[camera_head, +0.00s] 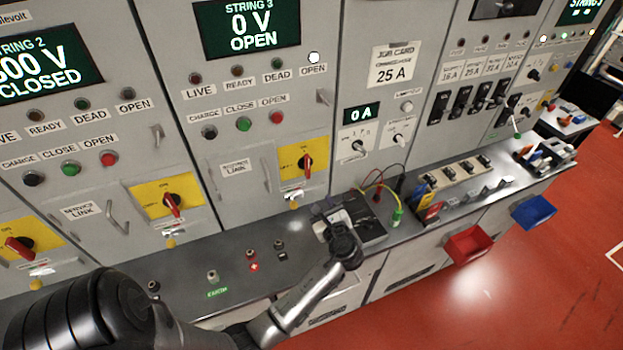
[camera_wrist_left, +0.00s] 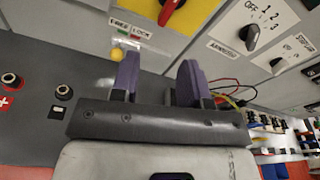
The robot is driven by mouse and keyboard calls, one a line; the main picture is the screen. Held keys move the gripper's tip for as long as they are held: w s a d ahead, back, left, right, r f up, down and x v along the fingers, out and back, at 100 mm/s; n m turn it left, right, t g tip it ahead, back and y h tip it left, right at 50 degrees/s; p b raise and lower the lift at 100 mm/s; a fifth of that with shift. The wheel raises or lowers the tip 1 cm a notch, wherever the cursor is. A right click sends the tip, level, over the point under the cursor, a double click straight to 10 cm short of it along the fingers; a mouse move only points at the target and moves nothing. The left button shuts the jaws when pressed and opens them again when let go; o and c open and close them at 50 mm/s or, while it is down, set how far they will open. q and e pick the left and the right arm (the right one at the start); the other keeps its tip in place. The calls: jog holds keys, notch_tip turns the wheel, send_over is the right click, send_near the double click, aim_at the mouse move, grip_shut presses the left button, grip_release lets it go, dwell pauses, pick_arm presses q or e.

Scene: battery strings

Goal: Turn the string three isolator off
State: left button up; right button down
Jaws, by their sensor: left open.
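The string three isolator is a red rotary handle (camera_head: 306,163) on a yellow plate (camera_head: 291,150), low on the panel under the String 3 display (camera_head: 252,25). The handle stands close to upright. The display reads 0 V OPEN, and the white lamp (camera_head: 313,57) above the OPEN label is lit. My left gripper (camera_head: 335,213) is below and right of the isolator, over the bench, apart from it. In the left wrist view, its two purple fingers (camera_wrist_left: 157,78) are spread with nothing between them. The red handle (camera_wrist_left: 172,10) is at the top edge, partly cut off. My right gripper is not in view.
The String 2 isolator (camera_head: 172,204) is on the panel to the left. A yellow padlock-like tag (camera_head: 294,204) hangs below the String 3 plate. Bench sockets (camera_head: 251,255), cables (camera_head: 377,195), and red (camera_head: 467,244) and blue (camera_head: 533,212) bins lie around the bench.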

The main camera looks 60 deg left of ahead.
aim_at(309, 168)
pick_arm(q)
jog(key=w+a+m, duration=0.1)
jog(key=a, duration=0.4)
jog(key=w+a+y, duration=0.1)
jog(key=w+a, duration=0.1)
jog(key=a, duration=0.2)
jog(key=w+a+m, duration=0.1)
jog(key=a, duration=0.4)
jog(key=shift+w+a+r+m+g+y, duration=0.25)
jog(key=shift+a+r+m+g+y, duration=0.05)
jog(key=shift+r, duration=0.05)
grip_shut()
